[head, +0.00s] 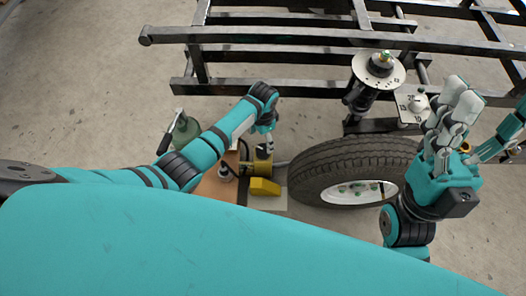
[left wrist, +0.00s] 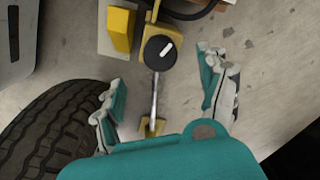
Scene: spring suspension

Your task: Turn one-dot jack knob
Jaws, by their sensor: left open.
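A round black knob (left wrist: 160,53) with a white bar mark tops a yellow jack (left wrist: 155,83) in the left wrist view. I cannot make out any dots on it. A metal rod runs from below the knob toward my palm. My left gripper (left wrist: 161,72) is open, its fingers on either side of the rod, with the knob just beyond and between the tips; contact is not visible. In the head view the yellow jack (head: 258,166) stands below my left gripper (head: 270,147). My right gripper (head: 455,112) is raised at the right, away from the jack, its fingers close together.
A large tyre (head: 345,155) lies right beside the jack. A yellow block (head: 265,187) sits close by, near a brown surface (head: 214,188). A green bottle-like object (head: 184,130) is behind my left arm. A black frame (head: 300,42) and a spring unit with a disc (head: 366,70) stand behind.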

